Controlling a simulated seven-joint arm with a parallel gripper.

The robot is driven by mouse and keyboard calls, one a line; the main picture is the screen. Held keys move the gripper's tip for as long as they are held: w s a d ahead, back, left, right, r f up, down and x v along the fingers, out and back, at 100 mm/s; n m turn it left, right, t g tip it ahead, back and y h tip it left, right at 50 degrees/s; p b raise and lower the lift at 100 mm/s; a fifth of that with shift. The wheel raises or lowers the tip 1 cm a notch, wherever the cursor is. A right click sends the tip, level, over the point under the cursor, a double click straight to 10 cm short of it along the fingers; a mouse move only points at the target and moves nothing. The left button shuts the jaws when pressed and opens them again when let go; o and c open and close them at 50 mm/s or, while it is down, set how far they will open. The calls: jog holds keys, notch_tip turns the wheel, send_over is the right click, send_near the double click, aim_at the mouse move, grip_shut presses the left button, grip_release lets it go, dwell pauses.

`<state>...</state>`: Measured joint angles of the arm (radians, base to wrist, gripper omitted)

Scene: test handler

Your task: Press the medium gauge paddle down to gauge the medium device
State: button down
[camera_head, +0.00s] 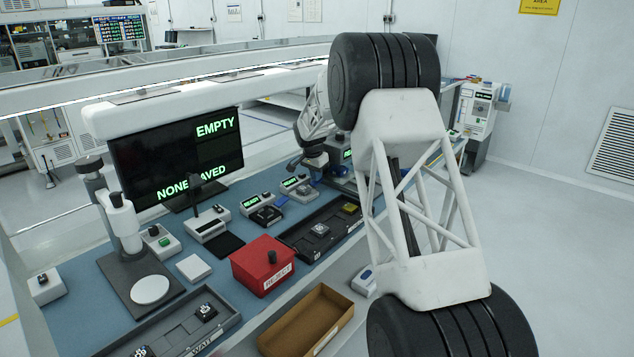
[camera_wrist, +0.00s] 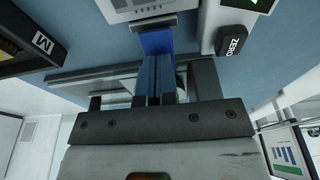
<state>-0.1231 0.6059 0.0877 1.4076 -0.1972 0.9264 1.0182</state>
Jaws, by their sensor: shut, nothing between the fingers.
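In the wrist view, my gripper (camera_wrist: 167,68) is shut and empty. Its two narrow fingers reach a blue paddle (camera_wrist: 156,41) that sticks out from a light grey gauge unit (camera_wrist: 140,10). The fingertips overlap the paddle in the picture; I cannot tell whether they press on it or stay just above. In the head view, my gripper (camera_head: 310,166) is small and low over the bench, by the row of gauges. The gauge unit with a green display (camera_head: 296,182) stands just left of it. Which gauge is the medium one cannot be read there.
A black ZERO button (camera_wrist: 234,42) lies right of the paddle, and a black tray marked M (camera_wrist: 32,42) lies left. A red reject box (camera_head: 262,265), a cardboard tray (camera_head: 308,322) and a monitor (camera_head: 175,160) reading EMPTY stand around the blue mat.

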jog(key=shift+f, duration=0.8)
dwell(0.6)
jog(key=shift+r, duration=0.1)
jog(key=shift+r, duration=3.6)
jog(key=shift+r, duration=0.1)
